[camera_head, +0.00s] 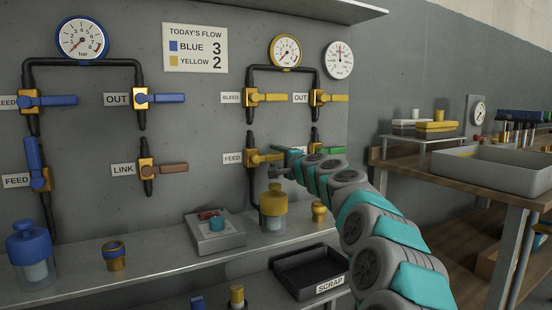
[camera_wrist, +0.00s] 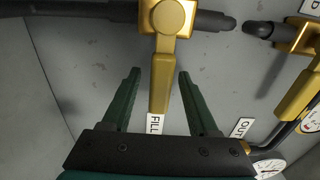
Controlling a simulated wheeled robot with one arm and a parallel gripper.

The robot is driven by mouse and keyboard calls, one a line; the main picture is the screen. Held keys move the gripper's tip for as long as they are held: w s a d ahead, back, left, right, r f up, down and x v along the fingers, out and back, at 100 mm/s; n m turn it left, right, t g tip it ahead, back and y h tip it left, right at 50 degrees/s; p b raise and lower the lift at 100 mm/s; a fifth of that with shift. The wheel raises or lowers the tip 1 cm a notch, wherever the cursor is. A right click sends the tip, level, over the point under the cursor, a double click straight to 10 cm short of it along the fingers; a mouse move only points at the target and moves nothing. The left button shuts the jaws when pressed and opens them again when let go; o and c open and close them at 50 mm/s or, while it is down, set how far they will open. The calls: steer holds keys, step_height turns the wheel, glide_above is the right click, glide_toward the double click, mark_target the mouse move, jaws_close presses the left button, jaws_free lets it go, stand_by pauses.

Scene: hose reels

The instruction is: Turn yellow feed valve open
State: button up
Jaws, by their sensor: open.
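The yellow feed valve (camera_head: 252,157), beside the FEED label (camera_head: 232,158), is on the lower left pipe of the yellow panel. Its yellow lever (camera_head: 269,158) points right, across the upright pipe. My gripper (camera_head: 287,164) is at the lever's right end, partly hidden by my own wrist in the head view. In the wrist view the gripper (camera_wrist: 159,75) is open, with the feed lever (camera_wrist: 161,85) between its dark green fingers. Gaps show on both sides of the lever. The valve body (camera_wrist: 168,17) lies just beyond the fingertips.
The yellow bleed valve (camera_head: 252,97) is above, and the yellow OUT valve (camera_head: 318,97) is up and right. A green-handled valve (camera_head: 331,150) is close right, partly behind my arm. A yellow-capped jar (camera_head: 273,208) stands on the shelf below. Blue-handled valves (camera_head: 41,101) are farther left.

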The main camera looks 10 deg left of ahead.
steer(key=shift+c, duration=0.3)
jaws_close()
stand_by(1.0)
